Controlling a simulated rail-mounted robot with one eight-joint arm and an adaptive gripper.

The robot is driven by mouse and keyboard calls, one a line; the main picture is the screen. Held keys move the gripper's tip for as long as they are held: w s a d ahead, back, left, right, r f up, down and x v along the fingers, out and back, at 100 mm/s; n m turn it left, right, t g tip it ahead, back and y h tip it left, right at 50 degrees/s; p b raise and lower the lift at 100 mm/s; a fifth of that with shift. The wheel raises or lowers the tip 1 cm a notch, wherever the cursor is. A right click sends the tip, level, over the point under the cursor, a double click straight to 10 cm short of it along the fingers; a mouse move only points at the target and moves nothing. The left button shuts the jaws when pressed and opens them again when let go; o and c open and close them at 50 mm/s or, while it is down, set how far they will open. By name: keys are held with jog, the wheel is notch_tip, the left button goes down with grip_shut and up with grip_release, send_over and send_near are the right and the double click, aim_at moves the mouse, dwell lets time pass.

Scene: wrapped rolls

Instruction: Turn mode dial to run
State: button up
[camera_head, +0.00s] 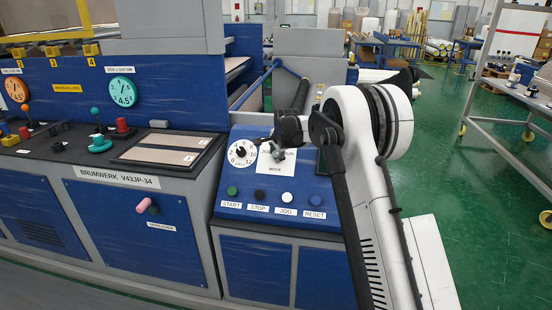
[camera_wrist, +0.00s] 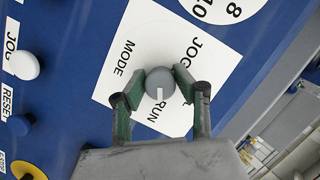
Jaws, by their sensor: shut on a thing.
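The mode dial (camera_wrist: 158,82) is a round grey knob on a white plate (camera_wrist: 112,75) lettered MODE, JOG and RUN in the wrist view. Its white mark points down in the picture, towards the RUN lettering. My gripper (camera_wrist: 160,74) has its two green-padded fingers on either side of the dial and is shut on it. In the head view my gripper (camera_head: 274,146) is at the top of the MODE plate (camera_head: 275,168) and hides the dial and much of the lettering.
Below the plate are START (camera_head: 232,190), STOP (camera_head: 259,194), JOG (camera_head: 287,197) and RESET (camera_head: 315,201) buttons. Another blue console (camera_head: 130,225) stands further left. Green floor (camera_head: 470,200) is open at right.

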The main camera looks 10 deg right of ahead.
jog(key=shift+m, duration=0.8)
jog(key=shift+t+b, duration=0.3)
jog(key=o, duration=1.1)
jog(key=v, duration=1.2)
jog(key=shift+r, duration=0.1)
